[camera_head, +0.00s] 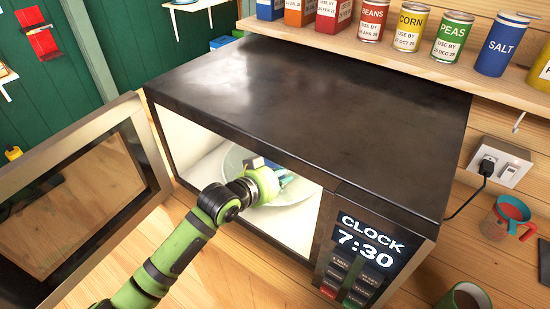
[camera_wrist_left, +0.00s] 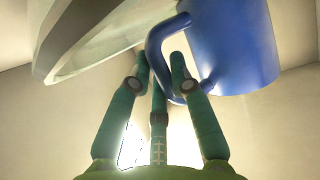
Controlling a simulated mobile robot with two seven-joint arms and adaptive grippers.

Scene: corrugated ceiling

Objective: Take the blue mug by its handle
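The blue mug (camera_wrist_left: 235,48) fills the upper right of the left wrist view, and its curved handle (camera_wrist_left: 154,48) points left. My left gripper (camera_wrist_left: 160,68) is at the handle, with one fingertip by the handle's outer side and another at its loop. A gap shows between these fingertips, and I see no firm grip. In the head view my left gripper (camera_head: 275,178) reaches inside the open microwave (camera_head: 310,105), above a pale round plate (camera_head: 233,160). There the mug is mostly hidden by my wrist and the microwave's top. My right gripper is not in view.
The microwave door (camera_head: 85,190) stands open at the left, beside my left arm. A shelf (camera_head: 400,62) with cans and boxes runs above. A red and teal mug (camera_head: 505,218) and a green mug (camera_head: 465,298) stand on the wooden counter at the right.

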